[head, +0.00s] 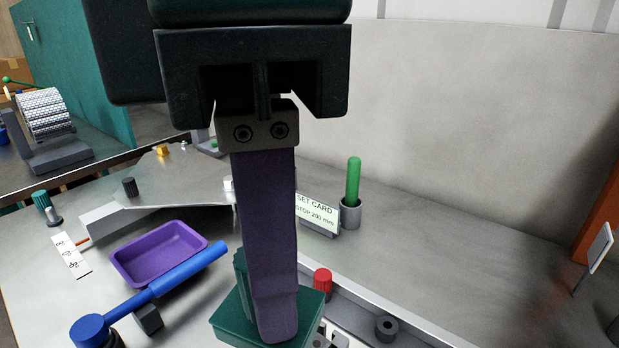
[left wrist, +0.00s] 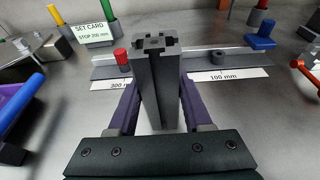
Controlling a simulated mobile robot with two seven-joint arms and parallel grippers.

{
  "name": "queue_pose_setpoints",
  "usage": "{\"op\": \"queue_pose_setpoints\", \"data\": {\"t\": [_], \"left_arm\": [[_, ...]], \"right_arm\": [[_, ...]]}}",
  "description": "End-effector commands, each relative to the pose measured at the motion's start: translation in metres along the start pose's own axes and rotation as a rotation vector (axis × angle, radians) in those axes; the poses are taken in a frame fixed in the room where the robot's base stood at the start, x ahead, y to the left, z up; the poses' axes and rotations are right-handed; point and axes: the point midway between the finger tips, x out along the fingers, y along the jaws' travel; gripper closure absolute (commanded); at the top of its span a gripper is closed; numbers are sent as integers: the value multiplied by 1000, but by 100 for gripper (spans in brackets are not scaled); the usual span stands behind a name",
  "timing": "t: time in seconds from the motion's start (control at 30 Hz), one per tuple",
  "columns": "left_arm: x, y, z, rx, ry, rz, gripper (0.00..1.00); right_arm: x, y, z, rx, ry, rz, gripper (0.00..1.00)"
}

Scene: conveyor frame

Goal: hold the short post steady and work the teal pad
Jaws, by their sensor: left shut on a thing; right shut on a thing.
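The teal pad (head: 228,318) is at the bottom centre of the head view, a flat block with a raised teal part. My right gripper (head: 274,318) comes down from above with purple fingers, shut on the teal pad; the near finger hides much of the raised part. The short post (left wrist: 157,88) is grey and upright in the middle of the left wrist view, with a notched top. My left gripper (left wrist: 156,108) is shut on it, one purple finger on each side. The post's foot is hidden there. The teal pad does not show in the left wrist view.
A red knob (head: 322,281) stands on the rail behind the pad. Left are a purple tray (head: 120,262) and a blue handle (head: 165,284). A set card (head: 318,214) and green rod (head: 353,180) stand behind. The bench at right is mostly clear.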

Motion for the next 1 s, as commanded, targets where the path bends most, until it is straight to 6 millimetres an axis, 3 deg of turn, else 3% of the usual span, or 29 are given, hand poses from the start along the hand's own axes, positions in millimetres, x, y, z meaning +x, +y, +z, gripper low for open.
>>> {"op": "queue_pose_setpoints", "data": {"t": [0.77, 0.83, 1.0], "left_arm": [[0, 0, 0, 0, 0, 0, 100], [0, 0, 0, 0, 0, 0, 100], [0, 0, 0, 0, 0, 0, 100]], "right_arm": [[66, 0, 0, 2, 0, -1, 100], [80, 0, 0, 3, 0, -4, 100], [78, 11, 13, 4, -1, 0, 100]]}}
